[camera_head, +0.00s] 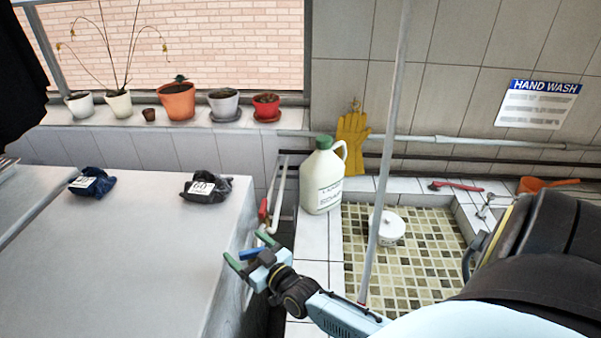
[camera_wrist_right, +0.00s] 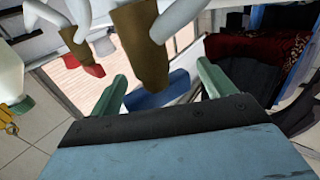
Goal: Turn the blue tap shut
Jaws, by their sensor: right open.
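The blue tap (camera_head: 249,253) has a flat handle and sits on the pipework beside the grey counter. In the right wrist view its blue handle (camera_wrist_right: 178,87) shows behind a brass valve body (camera_wrist_right: 141,45). My right gripper (camera_head: 251,250) is open, with its green fingertips on either side of the blue handle. In the right wrist view the right gripper (camera_wrist_right: 160,90) has the handle between its fingers, with a gap visible on the right; I cannot tell whether they touch. My left gripper is not in view.
A red tap (camera_head: 263,210) is close behind the blue one. A white jug (camera_head: 322,178) stands on the tiled ledge to the right. A grey pole (camera_head: 385,165) rises in front of the tiled basin (camera_head: 425,275). The grey counter (camera_head: 120,260) is mostly clear.

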